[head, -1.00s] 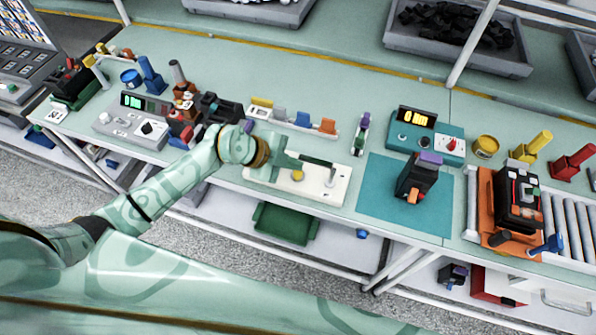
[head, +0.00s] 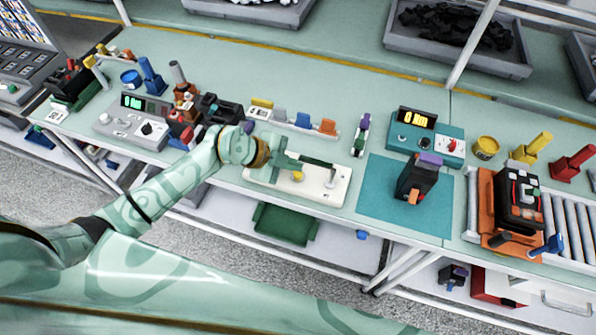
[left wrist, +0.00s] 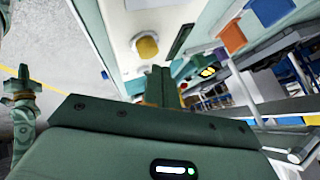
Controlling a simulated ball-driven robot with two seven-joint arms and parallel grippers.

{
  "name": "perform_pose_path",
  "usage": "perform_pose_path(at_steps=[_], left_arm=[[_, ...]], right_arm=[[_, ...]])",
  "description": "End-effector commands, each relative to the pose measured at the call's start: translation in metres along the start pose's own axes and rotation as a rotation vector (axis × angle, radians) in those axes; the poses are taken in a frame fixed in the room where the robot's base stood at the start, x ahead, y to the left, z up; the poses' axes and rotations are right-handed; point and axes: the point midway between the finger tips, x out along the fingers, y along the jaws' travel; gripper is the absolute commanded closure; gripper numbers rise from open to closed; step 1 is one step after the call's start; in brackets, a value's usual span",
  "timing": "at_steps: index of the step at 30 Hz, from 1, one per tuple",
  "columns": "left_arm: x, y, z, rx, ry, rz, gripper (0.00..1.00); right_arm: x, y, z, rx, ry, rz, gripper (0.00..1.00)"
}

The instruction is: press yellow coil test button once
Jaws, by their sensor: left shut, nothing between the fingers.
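The yellow button (head: 298,176) sits on a cream-coloured plate (head: 325,193) at the bench's front edge, beside a small lever. My left gripper (head: 297,163) is shut and empty, reaching in from the left just above and behind the button. In the left wrist view the closed fingers (left wrist: 161,86) point toward the plate, with the yellow button (left wrist: 147,47) ahead and slightly left of the tips. A gap seems to lie between fingertips and button, but I cannot judge its height.
A teal mat (head: 375,195) with a dark breaker (head: 415,180) on it lies to the right. A teal meter box (head: 425,135) stands behind it. A rack of coloured clips (head: 303,120) is just behind the plate. A grey meter (head: 133,125) is at left.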

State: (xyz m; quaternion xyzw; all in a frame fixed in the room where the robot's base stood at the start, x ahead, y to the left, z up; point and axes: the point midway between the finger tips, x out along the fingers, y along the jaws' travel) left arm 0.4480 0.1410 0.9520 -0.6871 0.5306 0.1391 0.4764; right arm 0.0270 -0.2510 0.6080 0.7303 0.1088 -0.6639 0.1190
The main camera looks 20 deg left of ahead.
Motion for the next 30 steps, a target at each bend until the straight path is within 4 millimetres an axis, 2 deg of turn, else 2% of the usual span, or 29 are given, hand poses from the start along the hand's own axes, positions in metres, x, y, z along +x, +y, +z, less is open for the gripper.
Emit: perform_pose_path(at_steps=[30], left_arm=[[0.0055,0.0044,0.0036,-0.001,0.001,0.001,1.00]], right_arm=[[-0.0032,0.0004,-0.0005,0.000,0.001,0.001,1.00]])
